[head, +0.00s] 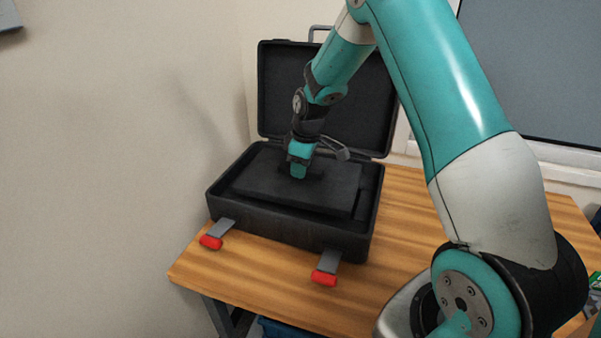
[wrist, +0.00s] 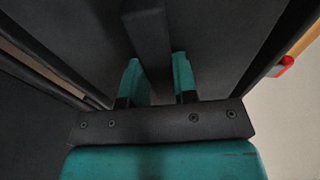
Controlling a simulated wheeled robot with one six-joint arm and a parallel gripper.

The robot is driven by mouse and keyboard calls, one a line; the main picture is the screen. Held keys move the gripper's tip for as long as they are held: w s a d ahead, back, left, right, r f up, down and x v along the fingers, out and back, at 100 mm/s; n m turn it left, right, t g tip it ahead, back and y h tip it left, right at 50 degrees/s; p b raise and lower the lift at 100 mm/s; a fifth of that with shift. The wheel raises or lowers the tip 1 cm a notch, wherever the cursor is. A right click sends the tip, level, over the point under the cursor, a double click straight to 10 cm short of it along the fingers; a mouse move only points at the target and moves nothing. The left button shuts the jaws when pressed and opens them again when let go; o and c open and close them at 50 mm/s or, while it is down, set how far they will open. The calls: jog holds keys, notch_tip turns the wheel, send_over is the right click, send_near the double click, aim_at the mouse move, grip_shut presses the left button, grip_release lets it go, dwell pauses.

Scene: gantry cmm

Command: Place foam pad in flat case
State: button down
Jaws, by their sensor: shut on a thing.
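The flat case (head: 290,229) is black and stands open on the wooden table, its lid (head: 361,108) raised at the back. The dark foam pad (head: 325,189) lies flat within the case walls in the head view, with a gap showing along its right side. I cannot tell whether it rests on the case floor. My gripper (head: 299,171) points down at the pad's middle. In the wrist view my gripper (wrist: 160,80) has its teal fingers on either side of a dark raised grip (wrist: 148,40) on the pad, and is shut on it.
Two latches with red ends, a left one (head: 211,242) and a right one (head: 324,277), hang out from the case front. The wooden table (head: 408,225) is bare to the right of the case. A wall (head: 110,130) stands close on the left.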

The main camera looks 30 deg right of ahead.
aim_at(302, 181)
jog(key=shift+f, duration=1.3)
jog(key=c, duration=0.9)
grip_release()
jog(key=shift+r, duration=0.1)
jog(key=r, duration=0.3)
jog(key=s+r+b, duration=0.1)
jog(key=r, duration=0.3)
jog(key=d+r, duration=0.1)
jog(key=r, duration=0.3)
jog(key=shift+s+r, duration=0.1)
jog(key=shift+s, duration=0.1)
jog(key=s+a+r+y, duration=0.1)
jog(key=s+a+r, duration=0.3)
jog(key=s+a, duration=0.4)
jog(key=s+a+r+y, duration=0.1)
jog(key=s+a+r, duration=0.3)
jog(key=s+a, duration=0.45)
jog(key=s+a+g+y, duration=0.1)
jog(key=s+a, duration=0.6)
jog(key=s, duration=0.6)
jog(key=shift+r+m, duration=0.25)
jog(key=shift+m, duration=0.05)
